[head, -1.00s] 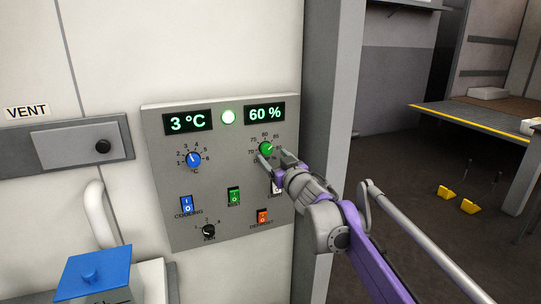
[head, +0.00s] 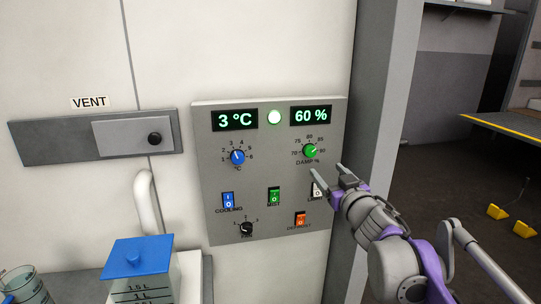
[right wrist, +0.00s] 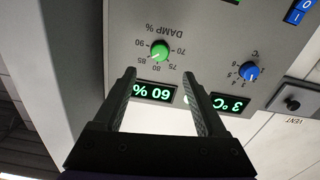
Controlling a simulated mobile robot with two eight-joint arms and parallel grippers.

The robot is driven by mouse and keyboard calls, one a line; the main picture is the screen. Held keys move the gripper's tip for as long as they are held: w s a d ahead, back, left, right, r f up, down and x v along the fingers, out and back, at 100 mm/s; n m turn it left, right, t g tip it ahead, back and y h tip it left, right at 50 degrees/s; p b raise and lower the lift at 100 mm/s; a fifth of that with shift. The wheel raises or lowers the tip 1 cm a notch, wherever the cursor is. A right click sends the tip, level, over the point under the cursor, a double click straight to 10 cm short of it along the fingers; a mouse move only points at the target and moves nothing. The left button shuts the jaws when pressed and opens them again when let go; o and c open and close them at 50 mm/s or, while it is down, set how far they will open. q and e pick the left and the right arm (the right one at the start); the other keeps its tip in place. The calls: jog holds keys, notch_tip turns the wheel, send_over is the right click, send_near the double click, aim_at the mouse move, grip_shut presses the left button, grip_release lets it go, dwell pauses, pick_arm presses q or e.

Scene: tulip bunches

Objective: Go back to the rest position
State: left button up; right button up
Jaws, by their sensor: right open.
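My right gripper (head: 328,172) is open and empty, in front of the right side of the grey control panel (head: 262,182). It is apart from the green DAMP % knob (head: 310,151), which sits up and left of the fingertips. In the right wrist view, upside down, the green knob (right wrist: 159,51) shows beyond the open fingers (right wrist: 159,78), with nothing between them. The displays read 3 °C (head: 235,120) and 60 % (head: 310,115), and a round lamp (head: 274,117) between them is lit. My left gripper is not in view.
The panel also has a blue °C knob (head: 237,157), a black fan knob (head: 246,228) and several rocker switches. A grey post (head: 385,110) stands right of the panel. A blue-lidded jug (head: 140,262) stands at lower left, below a white handle (head: 148,203).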

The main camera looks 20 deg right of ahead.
jog(key=s+a+f+g+p, duration=0.2)
jog(key=s+a+f+g, duration=0.2)
jog(key=s+f, duration=0.5)
jog(key=s+a+f+g+p, duration=0.2)
jog(key=s+a+f+g, duration=0.2)
jog(key=s+f, duration=0.6)
jog(key=s+a+f+g+y+p, duration=0.1)
jog(key=s+a+f+g, duration=0.3)
jog(key=s+f, duration=0.6)
jog(key=shift+s+a+m+g+p, duration=0.3)
jog(key=shift+s+a+p, duration=0.35)
jog(key=shift+a, duration=0.15)
jog(key=shift+w, duration=0.1)
